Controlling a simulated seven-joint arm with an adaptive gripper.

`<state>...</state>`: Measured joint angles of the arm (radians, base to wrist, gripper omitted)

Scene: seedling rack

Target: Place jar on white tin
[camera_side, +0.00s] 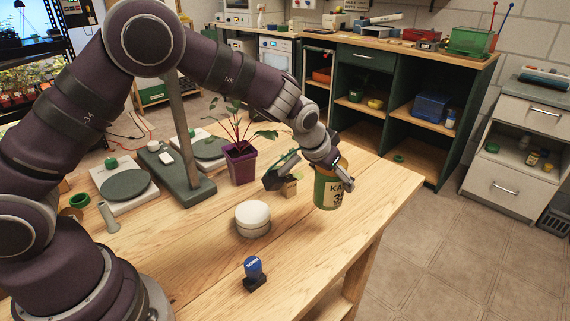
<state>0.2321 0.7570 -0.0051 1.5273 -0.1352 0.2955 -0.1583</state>
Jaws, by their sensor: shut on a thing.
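The jar (327,194) is green with a pale label bearing dark letters. My gripper (340,176) is shut on it near its upper part, by the right side of the wooden table. The jar looks roughly upright; whether its base is clear of the table is hard to tell. Part of the jar is hidden behind the gripper.
A purple pot (241,165) with a leafy plant stands behind the tin. A blue-topped stamp (254,269) is in front of it. A grey post on a base (187,188) and round dark plates are at left. The table (300,236) is clear between tin and jar.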

